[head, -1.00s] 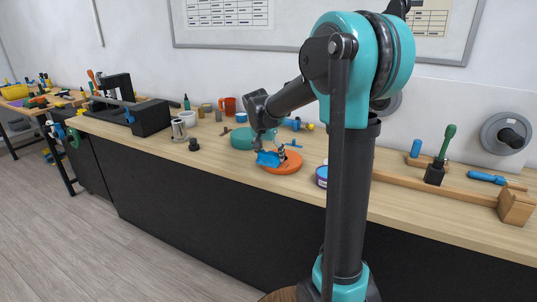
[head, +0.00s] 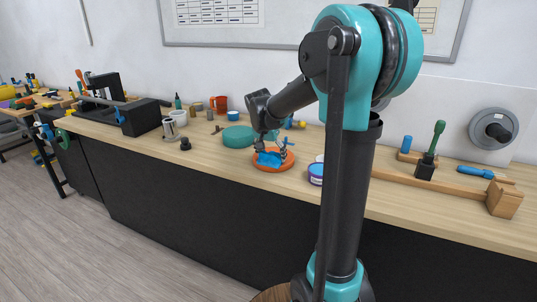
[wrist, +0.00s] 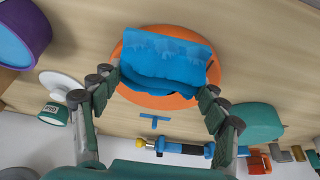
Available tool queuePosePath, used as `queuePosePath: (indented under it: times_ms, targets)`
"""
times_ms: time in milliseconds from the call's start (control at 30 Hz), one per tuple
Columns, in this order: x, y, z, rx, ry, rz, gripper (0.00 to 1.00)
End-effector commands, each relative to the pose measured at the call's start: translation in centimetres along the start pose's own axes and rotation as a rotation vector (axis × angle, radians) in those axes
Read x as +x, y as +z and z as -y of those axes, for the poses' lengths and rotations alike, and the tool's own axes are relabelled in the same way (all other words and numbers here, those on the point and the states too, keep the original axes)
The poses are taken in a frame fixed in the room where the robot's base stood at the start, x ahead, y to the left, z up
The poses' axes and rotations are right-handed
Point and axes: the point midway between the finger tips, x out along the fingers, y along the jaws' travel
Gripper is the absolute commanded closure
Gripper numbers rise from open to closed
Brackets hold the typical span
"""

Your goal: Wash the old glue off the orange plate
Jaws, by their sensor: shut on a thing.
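The orange plate (head: 289,163) lies flat on the bench, and its rim also shows in the wrist view (wrist: 150,101). My gripper (head: 270,146) is over it, pointing down. In the wrist view my gripper's fingers (wrist: 160,82) are closed on the sides of a crumpled blue cloth (wrist: 165,58). The cloth, also in the head view (head: 269,159), lies over the middle of the plate and appears to touch it. It covers much of the plate. I cannot make out any old glue on the orange parts that show.
A teal round block (head: 238,138) stands just left and behind the plate. A purple tub (head: 316,175) stands to its right. A small blue T-shaped piece (wrist: 154,122) lies close behind the plate. The bench strip in front is clear.

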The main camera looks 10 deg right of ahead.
Motion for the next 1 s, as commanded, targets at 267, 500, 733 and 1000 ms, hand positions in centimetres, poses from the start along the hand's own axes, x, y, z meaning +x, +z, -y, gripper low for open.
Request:
queuePosePath:
  times_ms: [267,500,733,1000]
  targets:
    - [0.1,0.1,-0.3,0.0,0.006,0.003,0.56]
    - [-0.6,-0.1,-0.2,0.0,0.005,0.003,0.56]
    - [-0.9,-0.3,-0.5,0.0,0.004,0.002,0.56]
    - [-0.9,-0.3,-2.0,0.001,0.003,0.002,0.56]
